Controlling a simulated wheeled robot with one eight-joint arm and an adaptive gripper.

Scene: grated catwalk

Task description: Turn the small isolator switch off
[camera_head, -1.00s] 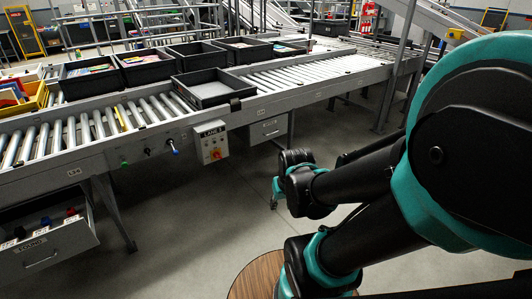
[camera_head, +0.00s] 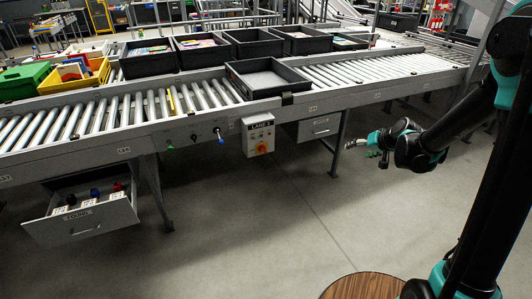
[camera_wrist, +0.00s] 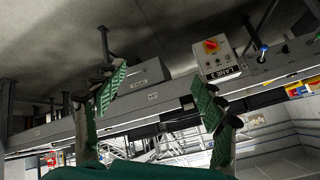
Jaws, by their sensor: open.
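A grey control box (camera_head: 258,134) with a "LANE" label hangs on the conveyor's front side. The switch's exact handle angle is too small to tell.
The roller conveyor (camera_head: 130,150) carries black trays, with yellow and green bins at left. Green, black and blue knobs (camera_head: 219,135) line its rail left of the box. An open drawer (camera_head: 85,226) juts out at left. A closed drawer (camera_head: 320,128) hangs right of the box.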

